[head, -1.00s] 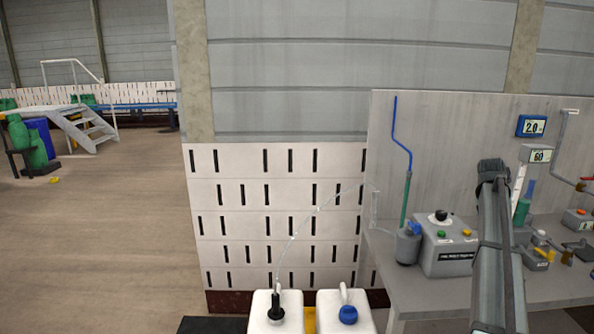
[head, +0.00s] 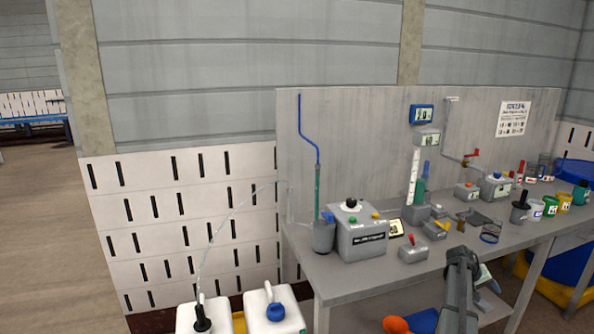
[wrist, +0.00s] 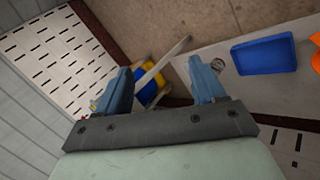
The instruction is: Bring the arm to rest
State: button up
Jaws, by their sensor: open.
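My gripper shows in the wrist view (wrist: 160,90), its two blue-grey fingers spread apart with nothing between them. Past the fingers I see floor, a pale bar and a blue and yellow thing (wrist: 150,88), none of it touching the fingers as far as I can tell. In the head view my arm (head: 460,285) rises at the lower right in front of the workbench. My fingertips cannot be made out there.
A grey workbench (head: 345,285) crosses the right side, with a grey control box (head: 358,240), cups and small devices on it. Two white canisters (head: 272,310) stand at the lower left. A blue tray (wrist: 262,56) shows in the wrist view. Floor at the far left is clear.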

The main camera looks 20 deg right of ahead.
jog(key=w+a+f+n+y, duration=0.2)
jog(key=w+a+f+y, duration=0.1)
jog(key=a+f, duration=1.6)
jog(key=s+a+f+y, duration=0.1)
jog(key=s+a+f, duration=0.15)
jog(key=a, duration=0.45)
jog(key=s+a+f+n, duration=0.1)
jog(key=a+f, duration=0.3)
jog(key=a, duration=0.3)
jog(key=s+a+f+y, duration=0.1)
jog(key=a+f, duration=0.2)
jog(key=a, duration=0.4)
jog(key=s+a+f+n+g+y, duration=0.1)
jog(key=s+a+f, duration=0.3)
jog(key=s+a, duration=0.3)
jog(key=s+a+f+n+g+y, duration=0.1)
jog(key=s+a+f, duration=0.25)
jog(key=a, duration=0.65)
jog(key=s+a+g, duration=0.1)
jog(key=s+a, duration=0.4)
jog(key=s, duration=0.3)
jog(key=s+a+f+g, duration=0.1)
jog(key=s+a, duration=0.5)
jog(key=s, duration=0.3)
jog(key=shift+s+a+f+n+g+y, duration=0.15)
jog(key=shift+f+n+g+y, duration=0.15)
jog(key=shift+y, duration=0.1)
jog(key=shift+c, duration=0.2)
